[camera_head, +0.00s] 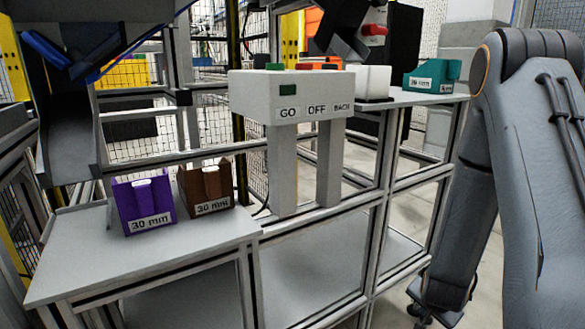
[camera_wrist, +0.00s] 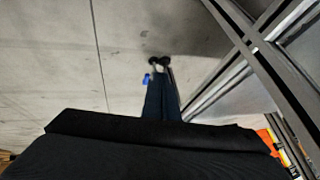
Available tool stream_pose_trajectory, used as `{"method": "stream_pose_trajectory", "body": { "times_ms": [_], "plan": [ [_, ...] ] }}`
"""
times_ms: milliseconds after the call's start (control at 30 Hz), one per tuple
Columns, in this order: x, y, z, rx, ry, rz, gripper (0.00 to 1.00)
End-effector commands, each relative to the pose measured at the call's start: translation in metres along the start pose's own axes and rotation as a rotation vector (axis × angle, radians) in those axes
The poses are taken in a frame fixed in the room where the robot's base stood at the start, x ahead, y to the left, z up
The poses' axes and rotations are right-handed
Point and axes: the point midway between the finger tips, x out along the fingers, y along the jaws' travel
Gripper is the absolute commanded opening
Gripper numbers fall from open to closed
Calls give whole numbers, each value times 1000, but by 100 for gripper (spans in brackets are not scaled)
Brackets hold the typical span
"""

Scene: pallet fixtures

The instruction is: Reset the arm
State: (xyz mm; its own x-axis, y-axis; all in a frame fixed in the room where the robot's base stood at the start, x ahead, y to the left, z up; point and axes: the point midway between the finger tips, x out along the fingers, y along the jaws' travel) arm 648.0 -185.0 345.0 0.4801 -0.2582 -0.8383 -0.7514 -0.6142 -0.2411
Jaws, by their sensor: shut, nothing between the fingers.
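My gripper (camera_wrist: 160,63) shows in the wrist view as narrow dark fingers beyond a wide black body at the bottom. The fingers are together, with nothing seen between them, and point over bare grey floor. In the head view my grey arm fills the right side, with its upper part raised and another link hanging down beside the frame. The gripper itself cannot be made out there.
A purple bin (camera_head: 144,203) and a brown bin (camera_head: 206,188) stand on a low grey table (camera_head: 85,265). A white button box (camera_head: 290,95) stands on posts. A teal bin (camera_head: 432,77) sits on the shelf behind. Metal framing (camera_wrist: 235,75) runs right of the fingers.

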Motion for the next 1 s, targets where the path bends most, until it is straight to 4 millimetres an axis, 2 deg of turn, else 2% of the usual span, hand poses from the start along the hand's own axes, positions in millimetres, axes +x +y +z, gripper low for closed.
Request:
{"method": "stream_pose_trajectory", "body": {
  "times_ms": [33, 100, 200, 367, 600, 867, 1000],
  "plan": [
    [-19, -17, 1, -54, -24, -17, 0],
    [-42, -34, 6, -128, -63, -32, 0],
    [-77, -53, 16, -239, -119, -52, 0],
    [-136, -75, 36, -422, -199, -80, 0],
    [-219, -82, 68, -690, -304, -109, 0],
    [-286, -67, 96, -923, -382, -120, 0],
    [-312, -90, 131, -999, -423, -162, 0]
  ]
}}
